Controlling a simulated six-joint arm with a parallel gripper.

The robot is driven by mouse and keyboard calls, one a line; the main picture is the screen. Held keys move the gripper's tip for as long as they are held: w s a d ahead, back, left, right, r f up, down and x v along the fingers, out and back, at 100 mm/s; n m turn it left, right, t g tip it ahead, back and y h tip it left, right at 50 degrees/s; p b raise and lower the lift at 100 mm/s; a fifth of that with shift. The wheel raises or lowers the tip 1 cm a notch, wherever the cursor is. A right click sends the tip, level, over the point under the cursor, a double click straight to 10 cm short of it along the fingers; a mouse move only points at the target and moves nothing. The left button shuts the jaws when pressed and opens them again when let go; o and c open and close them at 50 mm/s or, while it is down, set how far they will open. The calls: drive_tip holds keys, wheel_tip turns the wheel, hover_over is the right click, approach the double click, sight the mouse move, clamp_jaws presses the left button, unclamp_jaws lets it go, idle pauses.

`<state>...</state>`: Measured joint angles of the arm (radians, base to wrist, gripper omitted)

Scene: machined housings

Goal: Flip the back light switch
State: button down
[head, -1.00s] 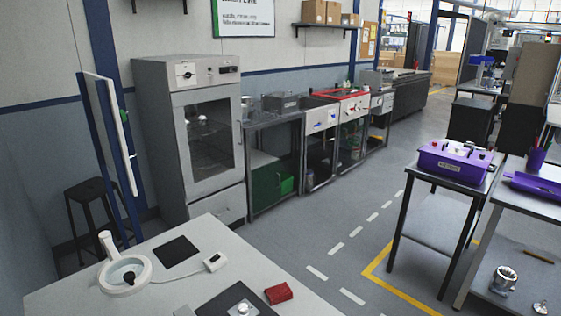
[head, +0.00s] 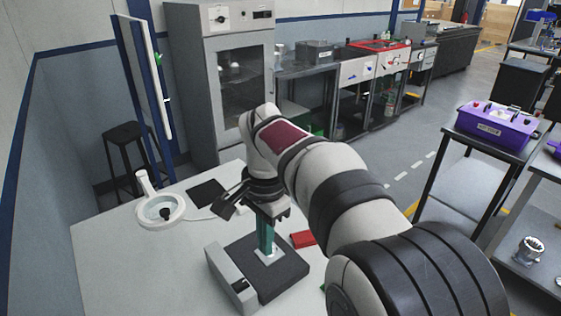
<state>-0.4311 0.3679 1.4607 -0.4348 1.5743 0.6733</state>
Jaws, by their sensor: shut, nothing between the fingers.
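My gripper (head: 267,252) points down over the table, its teal fingers together and empty. The fingertips are over a dark square plate (head: 285,278), close to a small pale part (head: 262,258) on it; I cannot tell whether they touch. A grey bar-shaped box (head: 226,275) runs along the plate's left side, with a small dark switch-like spot (head: 240,285) near its front end. I cannot tell for sure that this is the back light switch. A white ring lamp (head: 160,209) stands at the back left; the far end of its cable is hidden behind my gripper.
A red block (head: 302,239) lies right of the plate, close to my arm. A black mat (head: 207,194) lies at the back of the white table (head: 115,255). The table's left front is clear. My arm hides the table's right side.

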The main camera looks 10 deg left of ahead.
hover_over(244, 281)
wheel_tip(244, 281, down, 3)
drive_tip(key=shift+w+a+r+m, duration=0.1)
drive_tip(key=shift+r+m, duration=0.05)
drive_tip(key=shift+m, duration=0.25)
wheel_tip(244, 281, down, 14)
drive_tip(key=shift+f, duration=0.2)
idle(0.4)
